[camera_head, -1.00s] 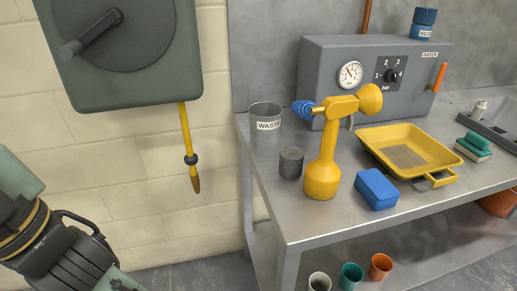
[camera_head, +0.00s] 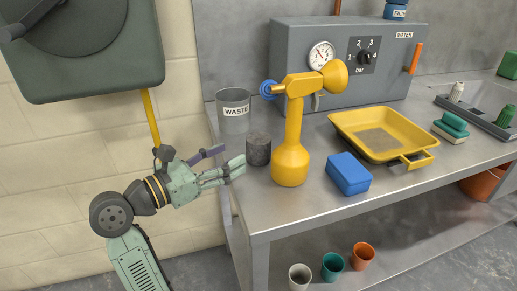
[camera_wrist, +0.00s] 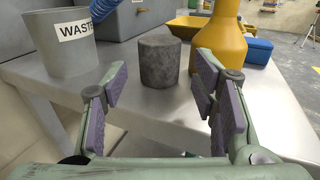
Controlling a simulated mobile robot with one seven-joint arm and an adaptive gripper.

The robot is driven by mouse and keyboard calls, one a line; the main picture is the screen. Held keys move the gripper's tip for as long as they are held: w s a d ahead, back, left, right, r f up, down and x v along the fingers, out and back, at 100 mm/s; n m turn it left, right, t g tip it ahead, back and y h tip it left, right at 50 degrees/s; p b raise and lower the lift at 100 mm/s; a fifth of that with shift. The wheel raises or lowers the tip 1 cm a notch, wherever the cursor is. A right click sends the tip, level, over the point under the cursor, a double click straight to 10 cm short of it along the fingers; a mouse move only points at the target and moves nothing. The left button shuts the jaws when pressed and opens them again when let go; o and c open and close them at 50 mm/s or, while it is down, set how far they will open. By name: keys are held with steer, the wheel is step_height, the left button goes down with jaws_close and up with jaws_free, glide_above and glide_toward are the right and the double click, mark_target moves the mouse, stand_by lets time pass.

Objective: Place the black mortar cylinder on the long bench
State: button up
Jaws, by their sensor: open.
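My gripper (camera_head: 233,162) is at the bench's left edge, just left of the cylinder. In the wrist view my gripper (camera_wrist: 163,100) has its purple-padded fingers wide apart with nothing between them. The fingertips appear short of the cylinder.
The grey waste cup (camera_head: 233,112) stands close behind the cylinder. The grey water box (camera_head: 290,65) stands behind. Several small cups stand below.

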mark_target(255, 140)
steer(key=p+x, duration=0.1)
steer(key=x, duration=0.3)
steer(key=shift+w+d+r, duration=0.1)
steer(key=shift+d+r, duration=0.05)
steer(key=shift+d, duration=0.05)
steer(key=p+x, duration=0.1)
steer(key=x, duration=0.1)
steer(key=r+p+x, duration=0.1)
steer(key=x, duration=0.1)
steer(key=shift+w, duration=0.15)
steer(key=shift+w+d+f, duration=0.2)
steer(key=shift+w+d, duration=0.2)
steer(key=shift+c, duration=0.5)
steer(key=c, duration=1.2)
steer(key=shift+o, duration=0.2)
steer(key=shift+r, duration=0.1)
